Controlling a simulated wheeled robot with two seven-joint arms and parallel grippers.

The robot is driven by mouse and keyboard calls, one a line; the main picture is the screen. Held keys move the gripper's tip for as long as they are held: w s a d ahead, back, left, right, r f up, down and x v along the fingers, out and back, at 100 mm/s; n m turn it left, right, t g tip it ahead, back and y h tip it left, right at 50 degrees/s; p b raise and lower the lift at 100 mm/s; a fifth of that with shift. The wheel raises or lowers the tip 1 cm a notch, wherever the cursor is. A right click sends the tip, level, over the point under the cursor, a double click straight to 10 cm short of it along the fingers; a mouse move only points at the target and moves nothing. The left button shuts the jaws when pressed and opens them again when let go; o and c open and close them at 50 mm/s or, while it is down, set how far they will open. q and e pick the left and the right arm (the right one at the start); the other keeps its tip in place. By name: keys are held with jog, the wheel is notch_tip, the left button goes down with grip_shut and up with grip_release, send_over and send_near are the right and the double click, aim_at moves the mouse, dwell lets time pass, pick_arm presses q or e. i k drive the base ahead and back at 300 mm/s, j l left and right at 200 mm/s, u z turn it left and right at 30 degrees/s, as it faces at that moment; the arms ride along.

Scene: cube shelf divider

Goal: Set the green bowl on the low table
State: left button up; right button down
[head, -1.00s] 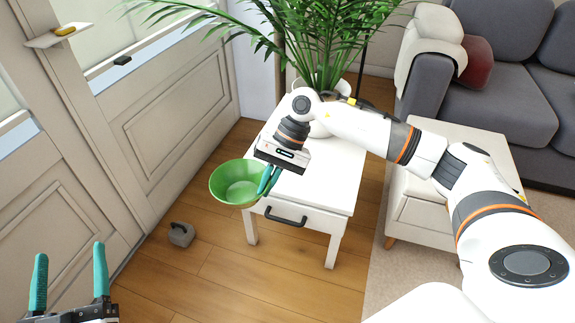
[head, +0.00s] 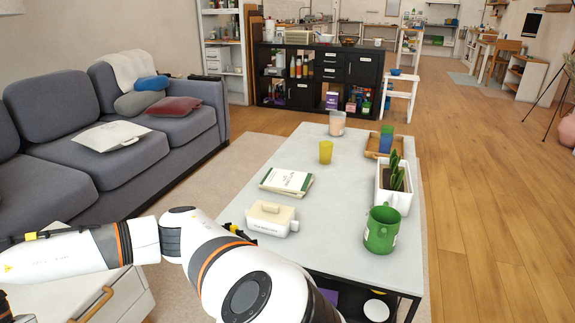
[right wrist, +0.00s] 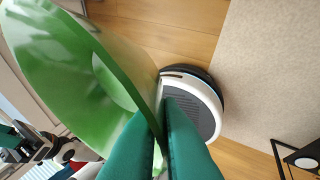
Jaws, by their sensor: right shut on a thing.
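The green bowl (right wrist: 75,60) fills the upper left of the right wrist view, tilted in that picture. My right gripper (right wrist: 165,110) is shut on its rim, with its teal fingers close together. The low table (head: 335,200) has a pale top and dark frame and stands ahead in the head view. Part of my left gripper (right wrist: 32,143) seems to show at the left edge of the right wrist view; its opening is unclear.
On the tabletop are a white lidded dish (head: 271,219), books (head: 287,181), yellow cup (head: 326,152), pink glass (head: 337,123), wooden tray (head: 371,150), white planter (head: 393,200) and green mug (head: 381,229). The middle is clear. A grey sofa (head: 130,145) stands left.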

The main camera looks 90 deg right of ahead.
aim_at(341, 182)
jog(key=l+z, duration=0.15)
jog(key=z, duration=0.35)
jog(key=i+l+z, duration=0.1)
jog(key=z, duration=0.35)
jog(key=i+l+z, duration=0.1)
jog(key=z, duration=0.4)
jog(key=i+l+z, duration=0.15)
jog(key=z, duration=0.3)
